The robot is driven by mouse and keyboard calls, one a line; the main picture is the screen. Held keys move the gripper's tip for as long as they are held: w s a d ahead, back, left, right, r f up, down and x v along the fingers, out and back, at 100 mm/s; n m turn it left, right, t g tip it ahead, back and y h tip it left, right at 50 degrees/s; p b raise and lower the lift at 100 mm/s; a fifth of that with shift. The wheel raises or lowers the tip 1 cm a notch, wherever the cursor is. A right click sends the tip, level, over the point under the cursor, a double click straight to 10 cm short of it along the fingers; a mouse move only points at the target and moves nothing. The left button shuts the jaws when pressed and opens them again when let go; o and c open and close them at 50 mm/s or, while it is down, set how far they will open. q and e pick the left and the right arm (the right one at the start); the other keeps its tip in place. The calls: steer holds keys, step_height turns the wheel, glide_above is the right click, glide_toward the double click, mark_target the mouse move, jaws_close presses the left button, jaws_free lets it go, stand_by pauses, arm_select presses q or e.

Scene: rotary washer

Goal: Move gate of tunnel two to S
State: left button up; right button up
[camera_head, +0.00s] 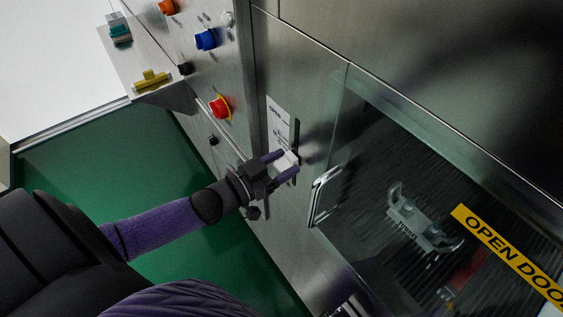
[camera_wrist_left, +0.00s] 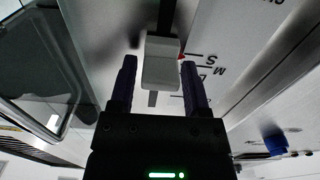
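The gate's white block-shaped handle (camera_head: 288,160) sits on a slot in the steel panel; it also shows in the left wrist view (camera_wrist_left: 162,62). A small red pointer at its side is close to the tick by the letter S on the scale (camera_wrist_left: 208,62); M and L lie farther along. My left gripper (camera_head: 280,164) has one finger on each side of the handle. In the left wrist view its fingers (camera_wrist_left: 160,85) stand apart, with a narrow gap on the left; contact on the right is unclear. My right gripper is out of view.
A glass door with a metal handle (camera_head: 325,196) is right of the gate. Blue (camera_head: 206,39) and red (camera_head: 220,107) knobs are on the upper left panel. A yellow fitting (camera_head: 151,80) sits on a ledge. Green floor (camera_head: 90,170) is clear at left.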

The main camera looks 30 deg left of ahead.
arm_select(q)
steer(key=shift+o, duration=0.8)
steer(key=p+v, duration=0.1)
steer(key=v, duration=0.9)
steer(key=shift+f, duration=0.15)
